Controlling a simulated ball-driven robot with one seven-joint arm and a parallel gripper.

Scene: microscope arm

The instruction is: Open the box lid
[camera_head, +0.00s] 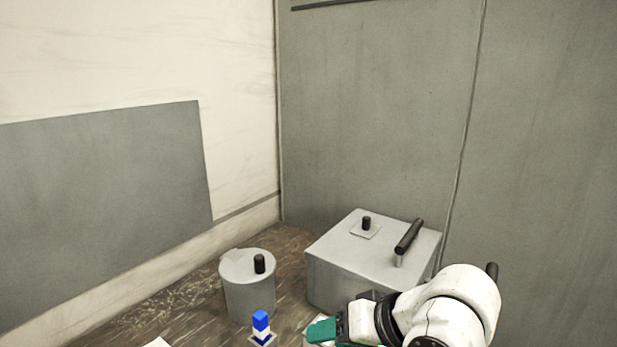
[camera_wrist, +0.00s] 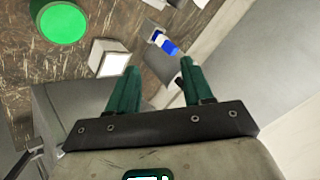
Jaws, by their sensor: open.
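The grey box (camera_head: 335,283) stands on the brown tabletop against the grey wall panel. Its flat top looks closed, with a black bar handle (camera_head: 409,237) on the right and a short black knob (camera_head: 366,222) on a small pale plate. My gripper (camera_head: 322,331) is in front of the box, low at the bottom edge of the head view, apart from the handle. In the wrist view its two green fingers (camera_wrist: 157,78) are spread with nothing held between them. A grey box side (camera_wrist: 70,98) shows at the lower left there.
A grey round canister (camera_head: 247,290) with a black knob stands left of the box. A small blue and white object (camera_head: 261,326) stands in front of it. The wrist view also shows a green disc (camera_wrist: 63,24) and a white square block (camera_wrist: 109,60).

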